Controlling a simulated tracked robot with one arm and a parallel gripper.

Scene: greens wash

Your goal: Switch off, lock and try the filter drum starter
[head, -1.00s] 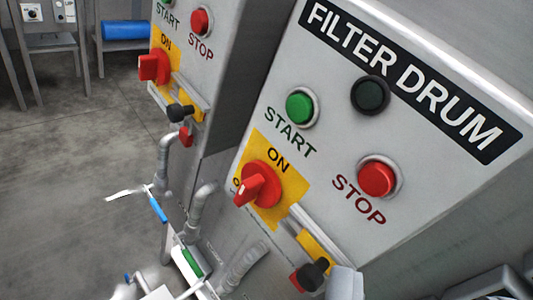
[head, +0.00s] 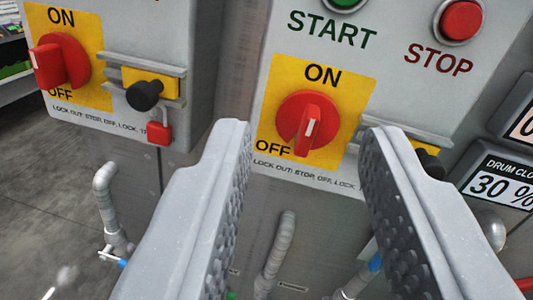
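The filter drum starter panel (head: 400,70) fills the right half; its name plate is out of view. Its red rotary switch (head: 307,124) sits on a yellow plate (head: 350,92) marked ON above and OFF at lower left. The switch handle stands nearly upright, in line with ON. My gripper (head: 305,132) is open, its fingers on either side of the switch in the picture; I see no contact. The green START button (head: 343,3) is cut off at the top, and the red STOP button (head: 461,20) is upper right. My right finger hides most of the lock slide (head: 428,152).
A similar panel (head: 190,20) to the left has a red switch (head: 60,60), a black slide knob (head: 144,95) and a red padlock (head: 158,132). A display (head: 498,184) reading 30 % is at right. Pipes (head: 280,245) run below the panels.

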